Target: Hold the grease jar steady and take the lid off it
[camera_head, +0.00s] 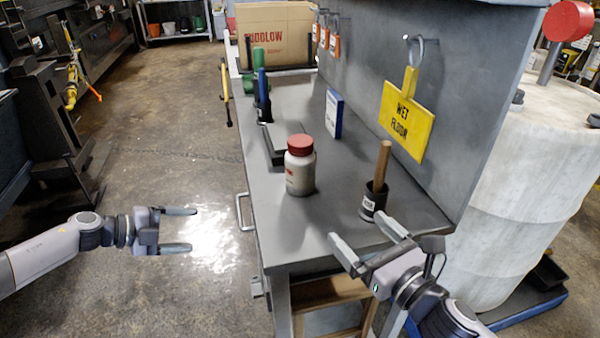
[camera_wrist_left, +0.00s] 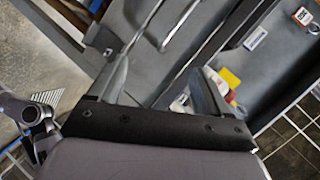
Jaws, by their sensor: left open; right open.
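The grease jar (camera_head: 300,173) is a white jar standing upright on the grey workbench, with its red lid (camera_head: 300,145) on top. My left gripper (camera_head: 193,229) is open and empty over the floor, left of the bench and apart from the jar. Its two fingers also show in the left wrist view (camera_wrist_left: 160,85), with nothing between them. My right gripper (camera_head: 367,230) is open and empty at the bench's front right corner, in front of and to the right of the jar, not touching it.
A dark cup with a wooden handle (camera_head: 374,197) stands near my right gripper. A grey tray (camera_head: 272,145), a blue-white box (camera_head: 334,113) and a dark holder (camera_head: 263,103) stand behind the jar. A yellow sign (camera_head: 407,118) hangs on the panel. The bench (camera_head: 320,235) is clear in front.

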